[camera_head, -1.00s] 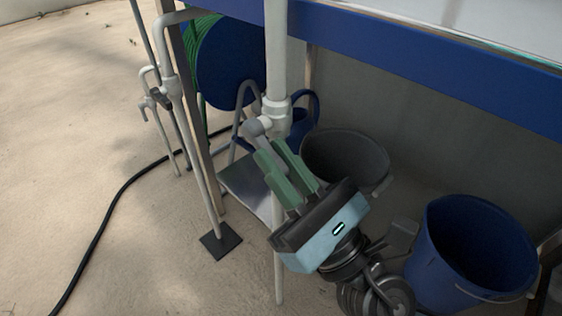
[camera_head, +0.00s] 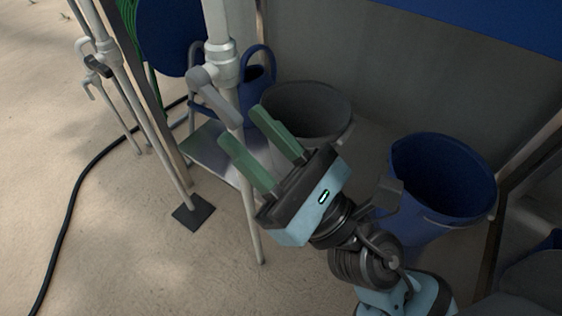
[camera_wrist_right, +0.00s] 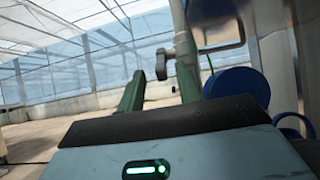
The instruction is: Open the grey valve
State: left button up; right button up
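The grey valve (camera_head: 219,105) sits on the white vertical pipe (camera_head: 219,35), just below a white collar. Its lever slants down to the right in the head view. My right gripper (camera_head: 243,125) is open, its two green fingers pointing up at the lever's lower end. The lever's end lies by the gap between the fingertips; I cannot tell whether they touch it. In the right wrist view the lever (camera_wrist_right: 162,66) shows beyond my open right gripper (camera_wrist_right: 160,82), between the fingers, with nothing held. My left gripper is not in view.
A grey bucket (camera_head: 335,110) and a blue bucket (camera_head: 443,205) stand right of the pipe. A blue watering can (camera_head: 257,82) is behind it. Another pipe with a tap (camera_head: 97,66) stands left. A black hose (camera_head: 75,190) crosses the floor.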

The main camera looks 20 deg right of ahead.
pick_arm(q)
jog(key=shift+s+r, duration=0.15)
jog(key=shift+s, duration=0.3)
pick_arm(e)
jog(key=shift+v, duration=2.05)
jog(key=shift+c, duration=0.3)
